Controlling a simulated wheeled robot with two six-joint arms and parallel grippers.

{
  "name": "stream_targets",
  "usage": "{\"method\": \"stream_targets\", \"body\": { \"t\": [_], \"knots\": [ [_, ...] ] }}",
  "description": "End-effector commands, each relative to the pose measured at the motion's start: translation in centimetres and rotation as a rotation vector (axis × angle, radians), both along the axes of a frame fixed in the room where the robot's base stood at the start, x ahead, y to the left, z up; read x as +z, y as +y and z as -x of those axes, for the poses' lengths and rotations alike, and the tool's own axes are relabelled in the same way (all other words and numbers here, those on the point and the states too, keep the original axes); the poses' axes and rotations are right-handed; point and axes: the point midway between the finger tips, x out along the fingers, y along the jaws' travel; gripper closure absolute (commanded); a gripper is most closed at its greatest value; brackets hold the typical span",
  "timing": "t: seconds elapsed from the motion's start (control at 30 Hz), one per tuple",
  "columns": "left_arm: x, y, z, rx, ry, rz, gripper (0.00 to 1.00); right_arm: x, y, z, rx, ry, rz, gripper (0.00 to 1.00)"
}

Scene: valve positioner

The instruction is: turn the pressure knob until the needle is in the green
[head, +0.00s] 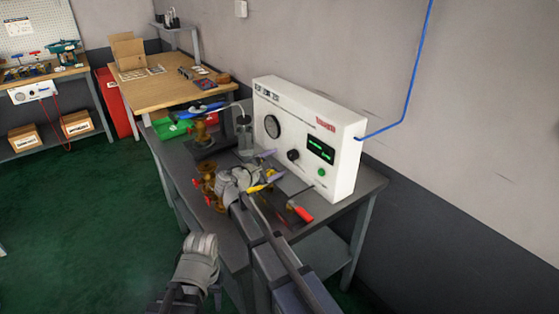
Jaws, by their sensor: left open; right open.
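The pressure knob (293,155) is a small dark knob on the front of the white test box (345,178). A round dark-faced gauge (272,126) sits up and left of it; its needle and any green band are too small to read. My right gripper (268,170) is open, just in front of the panel, left of and below the knob and apart from it. My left gripper (213,284) is low in front of the bench, far from the knob; its fingers are mostly hidden by its wrist.
Brass valves (207,182) stand on the grey bench (365,187) beside my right wrist. A red-handled tool (302,213) lies near the front edge. A green display (320,150) and green button (321,172) are right of the knob. A wooden table (170,90) stands behind.

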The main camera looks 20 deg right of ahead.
Motion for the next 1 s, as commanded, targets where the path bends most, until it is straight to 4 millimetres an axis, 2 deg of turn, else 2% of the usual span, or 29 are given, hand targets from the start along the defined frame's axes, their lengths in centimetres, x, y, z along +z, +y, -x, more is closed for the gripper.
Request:
{"method": "stream_targets", "body": {
  "t": [0.33, 0.5, 0.67, 0.87, 1.0],
  "knots": [
    [0.5, 0.0, 0.0, 0.0, 0.0, 0.0, 0.5, 0.3, 0.1, -0.3, -0.003, 0.031, 0.014, 0.19],
    [2.4, 0.0, 0.0, 0.0, 0.0, 0.0, 0.5, 1.1, 0.0, -1.8, -0.011, 0.257, 0.104, 0.19],
    [3.4, 0.0, 0.0, 0.0, 0.0, 0.0, 0.5, 1.1, -0.1, -2.3, -0.005, 0.439, 0.162, 0.19],
    [3.3, 0.0, 0.0, 0.0, 0.0, 0.0, 0.5, 0.8, -0.2, -2.2, 0.0, 0.496, 0.181, 0.19],
    [2.7, 0.0, 0.0, 0.0, 0.0, 0.0, 0.5, 0.2, -1.2, -2.8, -0.001, 0.495, 0.18, 0.19]
  ]
}}
